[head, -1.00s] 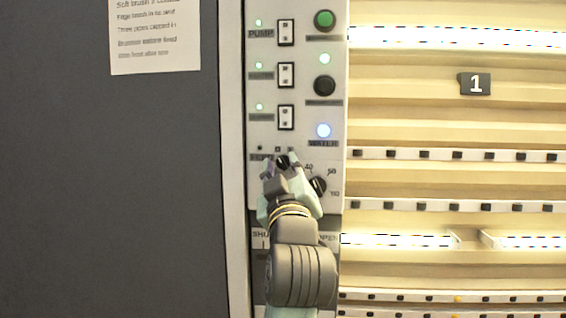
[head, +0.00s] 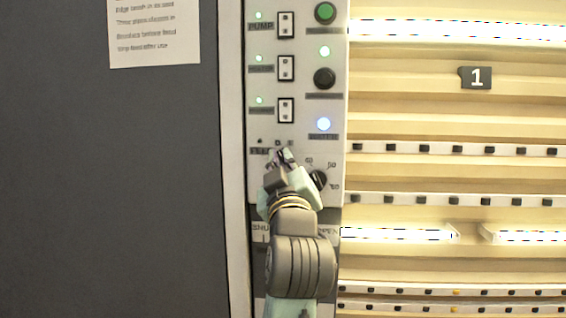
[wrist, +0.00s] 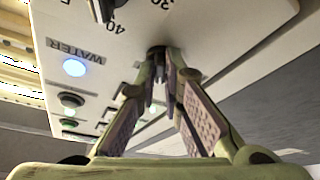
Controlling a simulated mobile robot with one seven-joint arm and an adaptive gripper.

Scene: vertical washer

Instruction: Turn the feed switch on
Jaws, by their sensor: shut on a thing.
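The feed switch (head: 286,156) is a small dark rotary knob low on the white control panel, beside a label that is too blurred to read fully. The small lamp (head: 260,141) above that label is dark. My gripper (head: 281,158) is at the knob and covers most of it. In the wrist view my gripper (wrist: 165,75) has its two fingers closed together at the dark knob (wrist: 157,51) against the panel face. The exact angle of the knob is hard to read.
Three rocker switches with lit green lamps stand above, the lowest rocker (head: 285,110) nearest. A lit blue button (head: 324,124) and a numbered dial (head: 319,180) are close by on the right. SHUT and OPEN labels lie below, partly behind my arm.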

